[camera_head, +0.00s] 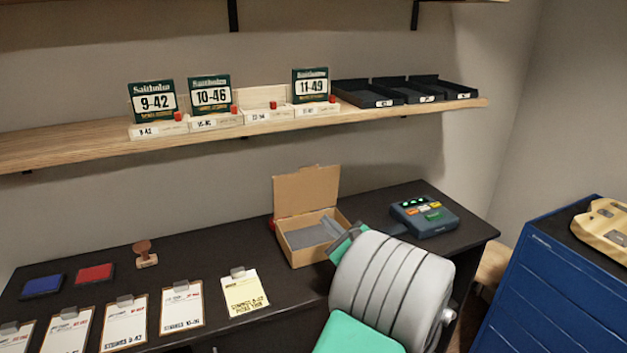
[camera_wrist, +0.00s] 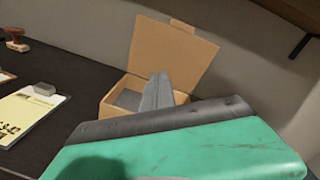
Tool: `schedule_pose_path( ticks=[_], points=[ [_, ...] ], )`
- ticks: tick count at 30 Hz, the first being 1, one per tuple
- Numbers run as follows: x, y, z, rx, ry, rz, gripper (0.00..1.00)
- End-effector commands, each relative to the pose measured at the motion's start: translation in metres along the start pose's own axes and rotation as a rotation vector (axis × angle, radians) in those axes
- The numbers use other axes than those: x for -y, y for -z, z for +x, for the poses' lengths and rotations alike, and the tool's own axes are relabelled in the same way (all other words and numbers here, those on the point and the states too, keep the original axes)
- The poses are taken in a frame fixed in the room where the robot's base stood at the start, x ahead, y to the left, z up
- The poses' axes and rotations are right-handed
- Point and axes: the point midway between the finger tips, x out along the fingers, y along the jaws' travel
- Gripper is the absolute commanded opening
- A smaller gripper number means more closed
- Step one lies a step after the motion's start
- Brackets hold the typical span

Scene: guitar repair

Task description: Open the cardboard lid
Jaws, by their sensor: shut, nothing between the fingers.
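The cardboard box (camera_head: 307,251) stands on the dark bench. Its lid (camera_head: 306,190) is raised, standing roughly upright at the back of the box. The lid also shows upright in the wrist view (camera_wrist: 172,55), with a small tab on its top edge. Grey material lies inside the box. My gripper (camera_head: 340,243) is at the right front of the box, largely hidden by my arm in the head view.
A device with coloured buttons (camera_head: 424,215) stands right of the box. Clipboards (camera_head: 182,305), a yellow note (camera_head: 245,292), a stamp (camera_head: 145,254) and ink pads (camera_head: 95,273) lie to the left. A shelf (camera_head: 70,149) with string packs and black trays (camera_head: 366,94) runs above.

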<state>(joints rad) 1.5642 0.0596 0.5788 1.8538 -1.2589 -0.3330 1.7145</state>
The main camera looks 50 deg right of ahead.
Motion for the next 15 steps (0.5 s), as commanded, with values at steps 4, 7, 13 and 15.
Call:
schedule_pose_path(
  ticks=[4, 7, 13, 15],
  points=[
    [0.021, -0.032, -0.004, 0.078, 0.129, -0.449, 0.00],
    [0.034, -0.039, -0.007, 0.061, 0.202, -0.741, 0.00],
    [0.039, -0.040, -0.005, 0.027, 0.226, -1.002, 0.00],
    [0.040, -0.041, 0.000, 0.026, 0.225, -1.011, 0.00]
  ],
)
